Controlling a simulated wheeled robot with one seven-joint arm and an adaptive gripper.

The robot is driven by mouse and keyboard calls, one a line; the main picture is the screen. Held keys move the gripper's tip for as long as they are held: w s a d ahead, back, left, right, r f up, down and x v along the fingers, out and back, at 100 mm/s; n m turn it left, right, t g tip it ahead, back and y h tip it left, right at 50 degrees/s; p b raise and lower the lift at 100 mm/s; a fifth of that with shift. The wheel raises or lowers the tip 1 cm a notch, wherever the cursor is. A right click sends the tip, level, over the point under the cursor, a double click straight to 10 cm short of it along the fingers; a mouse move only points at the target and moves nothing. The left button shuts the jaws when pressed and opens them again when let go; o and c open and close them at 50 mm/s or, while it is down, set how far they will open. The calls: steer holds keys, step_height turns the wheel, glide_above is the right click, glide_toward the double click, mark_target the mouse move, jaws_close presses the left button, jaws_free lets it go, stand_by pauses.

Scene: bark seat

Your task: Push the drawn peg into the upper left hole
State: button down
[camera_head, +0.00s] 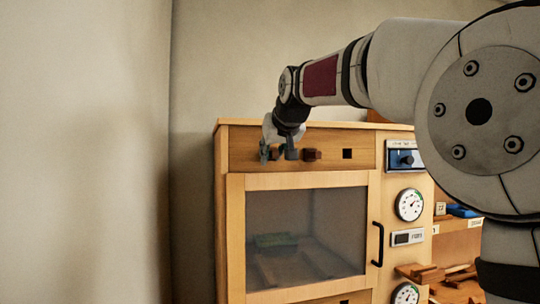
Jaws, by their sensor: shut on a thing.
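My gripper (277,154) is in front of the left part of the upper wooden panel (240,150) of a cabinet. It is shut on a small brown peg (273,153), of which only a bit shows between the fingers. The upper left hole is hidden behind the gripper, so I cannot tell whether the peg's tip is in it. An empty dark square hole (347,153) is farther right.
Below the panel is a glazed door (305,235) with a black handle (377,243). A blue control box (404,158) and dials (409,205) are on the right. Loose wood pieces (455,278) lie at lower right. A bare wall (80,150) is left.

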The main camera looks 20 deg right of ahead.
steer(key=shift+w+b, duration=0.45)
steer(key=shift+w, duration=1.1)
steer(key=c, duration=1.2)
jaws_free()
steer(key=shift+c, duration=0.2)
steer(key=v, duration=1.2)
steer(key=s+f+g, duration=0.3)
steer(key=s+f, duration=1.2)
steer(key=f, duration=0.3)
steer(key=s+f+g+b, duration=0.1)
steer(key=s+f+g, duration=0.2)
steer(key=s+f, duration=1.3)
step_height(320, 180, down, 2)
steer(key=shift+f+m, duration=0.25)
steer(key=shift+m, duration=0.05)
steer(key=shift+s, duration=0.1)
